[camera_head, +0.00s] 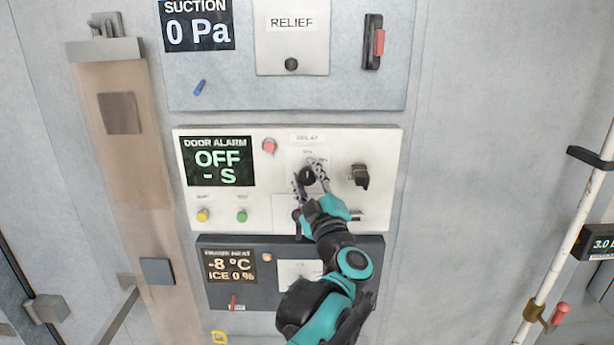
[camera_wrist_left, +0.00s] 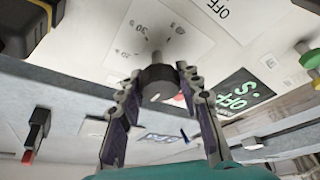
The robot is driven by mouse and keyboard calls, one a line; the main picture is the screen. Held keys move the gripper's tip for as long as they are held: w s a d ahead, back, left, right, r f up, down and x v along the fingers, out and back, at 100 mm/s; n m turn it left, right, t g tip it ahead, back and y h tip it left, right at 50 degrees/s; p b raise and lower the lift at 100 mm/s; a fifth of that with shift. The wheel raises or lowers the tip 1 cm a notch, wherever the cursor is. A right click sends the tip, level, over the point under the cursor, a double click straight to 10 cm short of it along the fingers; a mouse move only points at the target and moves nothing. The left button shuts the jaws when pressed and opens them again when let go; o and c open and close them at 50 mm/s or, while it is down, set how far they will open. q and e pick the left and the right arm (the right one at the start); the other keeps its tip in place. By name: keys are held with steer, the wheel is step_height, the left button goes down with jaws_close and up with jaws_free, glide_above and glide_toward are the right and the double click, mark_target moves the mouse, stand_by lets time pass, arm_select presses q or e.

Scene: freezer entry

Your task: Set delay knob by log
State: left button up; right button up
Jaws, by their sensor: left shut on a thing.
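The black delay knob (camera_head: 307,174) sits on the white door alarm panel (camera_head: 380,142), under a DELAY label. The panel's display (camera_head: 218,162) reads OFF and "- S". My left gripper (camera_head: 311,180) reaches up from below, shut on the knob, with one finger on each side. In the left wrist view the knob (camera_wrist_left: 157,78) lies between the fingertips (camera_wrist_left: 159,88), in front of a dial scale (camera_wrist_left: 150,32) with marks such as 30 S and 10 S. The knob's pointer setting is not clear. No readable log is in view. My right gripper is not in view.
A black switch (camera_head: 360,176) is close right of the knob, and a red button (camera_head: 269,145) is at upper left. Yellow (camera_head: 203,215) and green (camera_head: 242,215) buttons are below the display. The suction panel (camera_head: 215,95) is above; the dark frame heat panel (camera_head: 370,250) is below.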

arm_select(q)
steer(key=o, duration=1.2)
steer(key=shift+c, duration=0.2)
steer(key=v, duration=1.2)
